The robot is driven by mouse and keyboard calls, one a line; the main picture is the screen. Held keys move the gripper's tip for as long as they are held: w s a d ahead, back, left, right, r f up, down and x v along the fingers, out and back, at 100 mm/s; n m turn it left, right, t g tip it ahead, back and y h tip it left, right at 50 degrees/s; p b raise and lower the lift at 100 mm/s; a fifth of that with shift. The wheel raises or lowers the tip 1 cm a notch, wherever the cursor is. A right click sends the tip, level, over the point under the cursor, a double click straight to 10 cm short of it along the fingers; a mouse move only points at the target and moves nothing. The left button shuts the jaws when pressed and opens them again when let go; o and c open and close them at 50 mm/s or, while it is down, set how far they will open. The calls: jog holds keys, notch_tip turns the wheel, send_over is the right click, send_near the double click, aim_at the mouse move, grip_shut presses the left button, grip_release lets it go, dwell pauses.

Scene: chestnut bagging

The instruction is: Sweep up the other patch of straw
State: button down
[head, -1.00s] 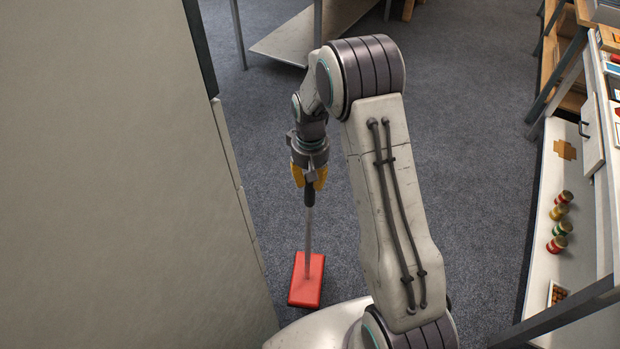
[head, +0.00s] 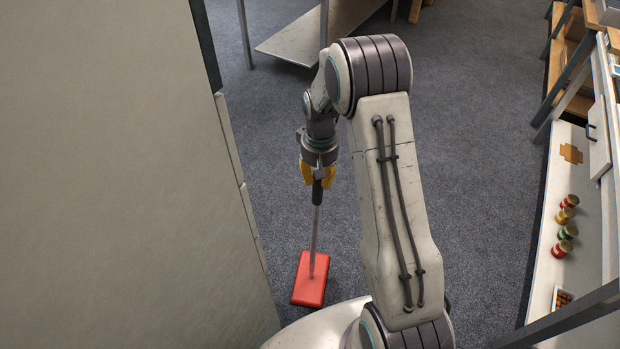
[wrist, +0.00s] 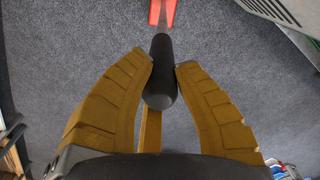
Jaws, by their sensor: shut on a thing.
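My gripper (head: 317,174), with yellow fingers, is shut on the dark handle of a vacuum (head: 317,192). In the wrist view my gripper (wrist: 163,70) has the black handle (wrist: 161,75) between its fingertips, pointing away from me. A thin grey tube runs down from the handle to a flat red floor head (head: 310,280). The red head appears to rest on the carpet, close to the pale wall; part of it also shows at the top of the wrist view (wrist: 163,12). No straw is visible in either current view.
A large pale wall or cabinet (head: 110,180) fills the left side. A shelf unit with several jars (head: 566,215) stands at the right. A metal table with a low shelf (head: 315,35) stands at the back. Grey carpet (head: 470,150) between them is clear.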

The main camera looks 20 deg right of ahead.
jog(key=s+d+f+m+b, duration=0.1)
jog(key=s+d+m, duration=0.3)
jog(key=d, duration=0.7)
jog(key=s+d+m+b, duration=0.2)
jog(key=s+d, duration=0.5)
jog(key=d, duration=0.3)
jog(key=s+d+f+m+b, duration=0.1)
jog(key=s+d+m, duration=0.35)
jog(key=d, duration=0.65)
jog(key=s+d+m+b, duration=0.1)
jog(key=s+d, duration=0.2)
jog(key=s, duration=0.4)
jog(key=s+d+m+b, duration=0.1)
jog(key=s+d+m, duration=0.15)
jog(key=s, duration=0.45)
jog(key=s+a+m+b, duration=0.1)
jog(key=s+m, duration=1.2)
jog(key=s, duration=0.4)
jog(key=shift+f+b, duration=0.35)
jog(key=shift+f, duration=0.05)
